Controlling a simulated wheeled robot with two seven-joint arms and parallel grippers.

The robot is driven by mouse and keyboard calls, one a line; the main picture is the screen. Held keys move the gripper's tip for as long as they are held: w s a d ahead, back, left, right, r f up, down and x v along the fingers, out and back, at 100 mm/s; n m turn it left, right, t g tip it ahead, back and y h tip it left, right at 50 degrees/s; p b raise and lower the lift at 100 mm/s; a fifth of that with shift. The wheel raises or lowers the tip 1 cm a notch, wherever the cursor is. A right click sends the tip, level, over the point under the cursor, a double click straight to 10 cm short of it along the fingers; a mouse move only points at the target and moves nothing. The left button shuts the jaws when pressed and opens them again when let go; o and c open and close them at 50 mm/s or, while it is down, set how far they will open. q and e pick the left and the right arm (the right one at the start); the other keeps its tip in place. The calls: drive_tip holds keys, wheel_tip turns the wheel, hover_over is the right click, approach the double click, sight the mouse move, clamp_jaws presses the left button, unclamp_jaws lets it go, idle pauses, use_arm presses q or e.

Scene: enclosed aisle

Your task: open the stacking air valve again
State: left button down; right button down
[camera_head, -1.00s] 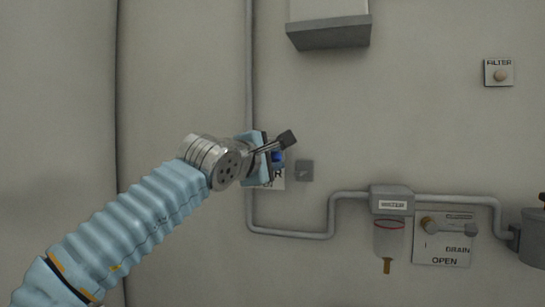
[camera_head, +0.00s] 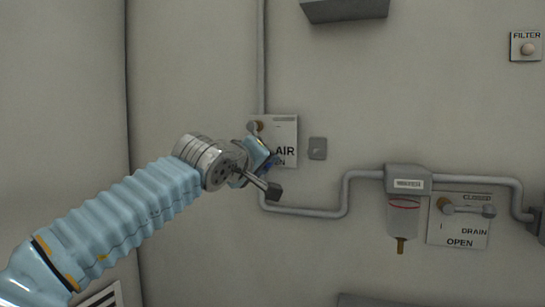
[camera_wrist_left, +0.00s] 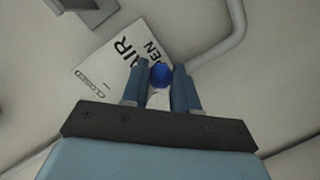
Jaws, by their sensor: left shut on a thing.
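The air valve's white plate (camera_head: 287,135), lettered AIR, is on the wall, partly covered by my left gripper. Its brassy pivot (camera_head: 257,126) shows at the plate's left side, and the grey lever runs down from it toward the gripper. My left gripper (camera_head: 262,160) is shut on the lever's end, low beside the plate's OPEN lettering, which is mostly hidden. In the left wrist view the lever's blue knob (camera_wrist_left: 160,75) sits between the two blue fingers (camera_wrist_left: 160,88), with the AIR plate (camera_wrist_left: 108,62) behind. My right gripper is out of view.
A pipe (camera_head: 300,212) runs below the valve to the WATER filter bowl (camera_head: 403,215). The DRAIN valve plate (camera_head: 460,232), its lever pointing right, is further right. A small grey wall box (camera_head: 317,148) sits just right of the AIR plate. A FILTER button (camera_head: 527,48) is upper right.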

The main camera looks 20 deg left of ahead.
use_arm(q)
drive_tip(key=shift+a+f+m+y+p, duration=0.15)
drive_tip(key=shift+a+m+y, duration=0.05)
drive_tip(key=shift+a+m, duration=0.45)
drive_tip(key=shift+a+f+m+y+p, duration=0.1)
drive_tip(key=shift+a+f+m+y, duration=0.1)
drive_tip(key=shift+a+m, duration=0.5)
drive_tip(key=shift+a+f+m+y+p, duration=0.2)
drive_tip(key=shift+a+m, duration=0.3)
drive_tip(key=shift+m, duration=0.25)
drive_tip(key=shift+r, duration=0.1)
drive_tip(key=c, duration=0.9)
unclamp_jaws()
drive_tip(key=shift+o, duration=0.3)
drive_tip(key=shift+s, duration=0.1)
drive_tip(key=s+r+b, duration=0.2)
drive_tip(key=s+b, duration=0.3)
drive_tip(key=s, duration=0.8)
drive_tip(key=shift+s+a, duration=0.2)
drive_tip(key=shift+a, duration=0.05)
drive_tip(key=shift+r, duration=0.1)
